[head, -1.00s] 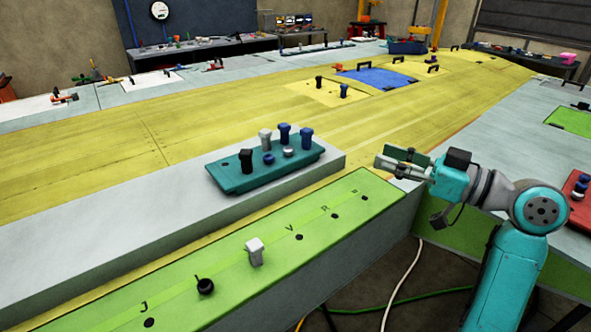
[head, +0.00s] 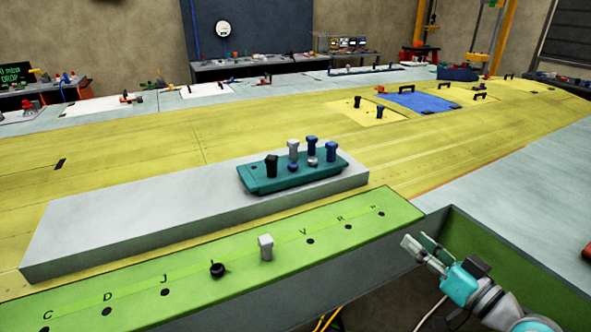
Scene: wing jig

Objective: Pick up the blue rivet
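A teal tray (head: 262,187) on a long grey block holds several rivets standing upright. Two tall blue rivets, one (head: 312,144) at the back and one (head: 331,151) at the right, stand at its right end. A short blue piece (head: 293,167) sits near the tray's middle. A black rivet (head: 271,166), a tall grey one (head: 294,150) and a short silver one (head: 313,161) stand there too.
The grey block (head: 120,231) lies on the yellow wing (head: 120,160). A green-walled recess (head: 490,245) lies right of my gripper.

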